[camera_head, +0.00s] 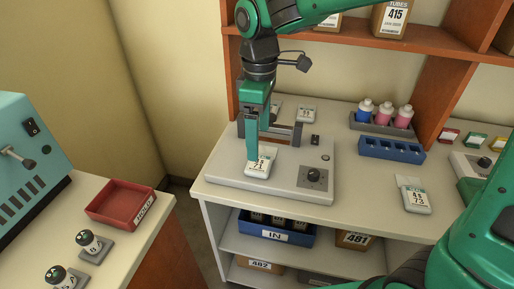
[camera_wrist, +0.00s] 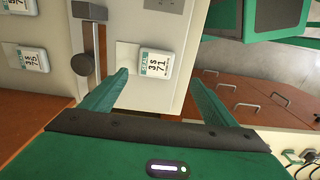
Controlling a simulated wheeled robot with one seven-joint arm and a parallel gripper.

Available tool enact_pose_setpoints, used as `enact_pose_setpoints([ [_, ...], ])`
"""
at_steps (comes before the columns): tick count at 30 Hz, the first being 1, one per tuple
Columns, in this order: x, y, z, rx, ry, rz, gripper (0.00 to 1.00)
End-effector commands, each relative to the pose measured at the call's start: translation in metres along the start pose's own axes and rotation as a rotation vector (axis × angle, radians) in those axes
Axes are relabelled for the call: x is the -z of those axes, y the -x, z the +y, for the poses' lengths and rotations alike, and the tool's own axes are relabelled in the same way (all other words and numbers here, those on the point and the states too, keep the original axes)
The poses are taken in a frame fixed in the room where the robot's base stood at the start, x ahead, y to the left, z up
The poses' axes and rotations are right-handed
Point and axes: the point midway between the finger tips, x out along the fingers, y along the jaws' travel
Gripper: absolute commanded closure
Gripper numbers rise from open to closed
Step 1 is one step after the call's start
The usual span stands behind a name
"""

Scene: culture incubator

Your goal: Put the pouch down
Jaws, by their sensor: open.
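A pouch with a white label reading 71 (camera_head: 259,163) lies on the front part of a grey sealer-like device (camera_head: 225,180) on the bench. It also shows in the wrist view (camera_wrist: 155,63), flat on the pale surface beyond my fingers. My gripper (camera_head: 253,158) is just above and behind the pouch in the head view. In the wrist view its two green fingers (camera_wrist: 160,80) are spread apart with nothing between their tips. Another pouch, marked 73 (camera_head: 416,199), lies on the bench to the right.
Two more pouches (camera_head: 306,114) lie behind the device. Colored bottles stand in a grey rack (camera_head: 379,126) behind a blue rack (camera_head: 391,150). A red tray (camera_head: 116,203) sits on the left bench. Bare bench lies between the device and pouch 73.

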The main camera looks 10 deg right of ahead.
Motion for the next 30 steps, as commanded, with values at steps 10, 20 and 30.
enact_pose_setpoints([
  [10, 0.000, 0.031, 0.000, 0.000, 0.000, 0.000, 0.19],
  [20, -0.019, 0.030, 0.008, -0.005, -0.068, -0.004, 0.19],
  [30, -0.261, 0.007, 0.022, -0.033, -0.983, -0.022, 0.19],
])
